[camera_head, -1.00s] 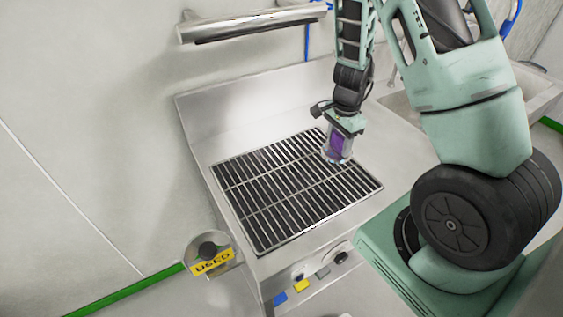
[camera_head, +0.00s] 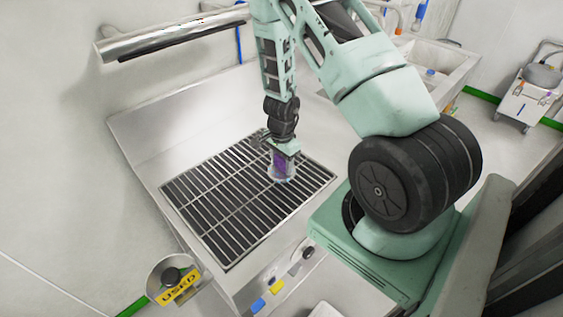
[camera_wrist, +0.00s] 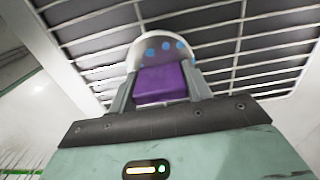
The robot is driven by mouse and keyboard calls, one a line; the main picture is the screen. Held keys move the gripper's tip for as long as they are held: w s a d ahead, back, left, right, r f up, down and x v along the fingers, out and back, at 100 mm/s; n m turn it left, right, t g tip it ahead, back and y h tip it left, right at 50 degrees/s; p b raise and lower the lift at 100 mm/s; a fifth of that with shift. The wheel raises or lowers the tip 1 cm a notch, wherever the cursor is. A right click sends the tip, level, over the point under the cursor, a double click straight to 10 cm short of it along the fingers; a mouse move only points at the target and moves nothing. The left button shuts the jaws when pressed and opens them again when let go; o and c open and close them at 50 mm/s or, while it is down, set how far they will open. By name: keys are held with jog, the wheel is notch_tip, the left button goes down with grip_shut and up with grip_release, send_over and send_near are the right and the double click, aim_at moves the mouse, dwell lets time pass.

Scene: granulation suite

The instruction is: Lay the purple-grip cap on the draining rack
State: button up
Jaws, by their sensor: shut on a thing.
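The purple-grip cap (camera_head: 280,164) is a clear, round-rimmed piece with a purple block. My gripper (camera_head: 281,163) is shut on it and points down over the right part of the draining rack (camera_head: 222,208). In the wrist view the purple grip (camera_wrist: 160,84) sits between my two fingers (camera_wrist: 159,90). Its clear rim with blue dots lies beyond, against the bars of the rack (camera_wrist: 240,40). I cannot tell whether the cap touches the bars.
A round container with a yellow USED label (camera_head: 178,288) is at the rack's front left. Blue and yellow pieces (camera_head: 277,286) lie along the front edge. A metal bar (camera_head: 175,32) is on the wall above. Most of the rack is bare.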

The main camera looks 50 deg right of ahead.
jog(key=shift+f, duration=0.15)
jog(key=o, duration=1.2)
jog(key=shift+r, duration=0.2)
